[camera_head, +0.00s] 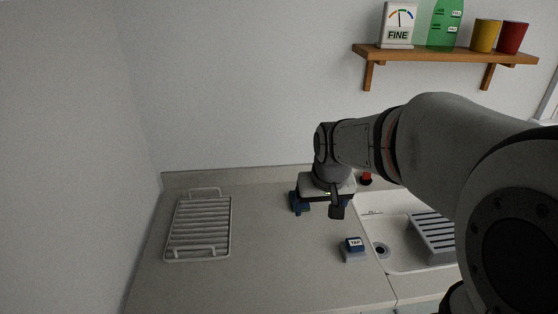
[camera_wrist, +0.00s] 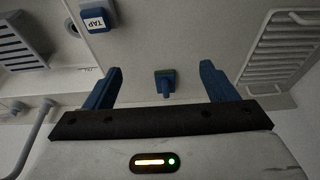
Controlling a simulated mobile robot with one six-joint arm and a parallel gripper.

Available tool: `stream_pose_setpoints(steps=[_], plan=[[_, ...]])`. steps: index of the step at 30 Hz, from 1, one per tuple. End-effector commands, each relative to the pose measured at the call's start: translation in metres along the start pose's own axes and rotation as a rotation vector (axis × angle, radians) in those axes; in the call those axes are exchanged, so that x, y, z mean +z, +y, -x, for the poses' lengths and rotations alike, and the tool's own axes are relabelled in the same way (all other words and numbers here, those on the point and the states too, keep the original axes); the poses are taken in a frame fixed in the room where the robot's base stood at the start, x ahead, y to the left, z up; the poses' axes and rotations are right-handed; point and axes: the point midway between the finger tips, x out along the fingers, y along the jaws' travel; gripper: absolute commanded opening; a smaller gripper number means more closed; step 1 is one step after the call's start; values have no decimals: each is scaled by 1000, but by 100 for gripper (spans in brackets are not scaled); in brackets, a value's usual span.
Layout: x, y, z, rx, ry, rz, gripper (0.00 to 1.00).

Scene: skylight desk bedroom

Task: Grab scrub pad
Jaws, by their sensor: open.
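In the head view I cannot make out the pad, which seems hidden behind my gripper.
A white wire rack (camera_head: 199,229) lies at the left of the counter (camera_head: 270,270). A blue-topped block marked TAP (camera_head: 354,248) stands by the sink (camera_head: 400,262), which holds a slatted grey rack (camera_head: 432,236). A wooden shelf (camera_head: 440,54) is above. The middle counter is clear.

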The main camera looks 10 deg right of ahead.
Motion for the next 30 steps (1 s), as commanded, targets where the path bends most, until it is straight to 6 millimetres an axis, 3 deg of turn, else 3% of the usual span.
stream_pose_setpoints(steps=[1, 6, 12, 18, 30], plan=[[-24, 0, -14, 0, 4, 0, 80], [-97, 1, -60, -1, 41, 0, 80], [-152, 1, -112, -1, 75, 0, 80], [-174, 1, -137, -2, 91, 0, 80], [-173, -2, -182, -2, 89, 1, 80]])
